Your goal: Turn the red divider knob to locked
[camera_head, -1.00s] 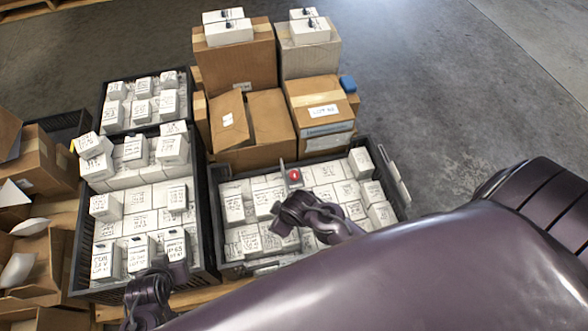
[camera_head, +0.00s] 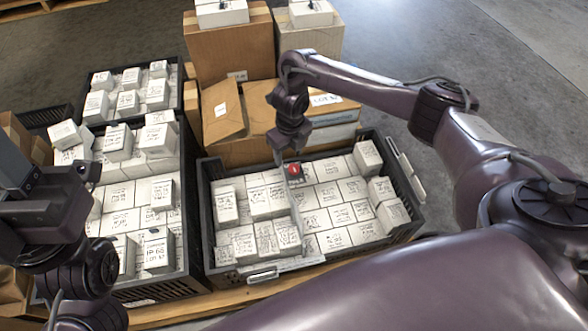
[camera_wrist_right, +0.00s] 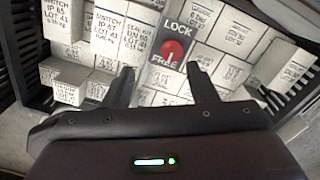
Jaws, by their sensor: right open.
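The red divider knob (camera_head: 293,170) sits on a divider plate in the right-hand black crate (camera_head: 206,205). In the right wrist view the knob (camera_wrist_right: 172,52) is round and red on a grey plate (camera_wrist_right: 160,78), with LOCK printed above it and FREE below. Its exact pointing is too small to tell surely. My right gripper (camera_head: 285,157) hangs over the crate's far side, close to the knob. In the wrist view its open fingers (camera_wrist_right: 162,82) stand either side of the plate, short of the knob and apart from it. My left arm's end (camera_head: 45,205) is at the left, its jaws unclear.
White labelled boxes (camera_head: 268,200) fill the crate on both sides of the divider. Cardboard cartons (camera_head: 230,50) stand behind it, near my right arm. More crates of white boxes (camera_head: 128,102) stand to the left. Grey floor (camera_head: 420,45) is clear at the far right.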

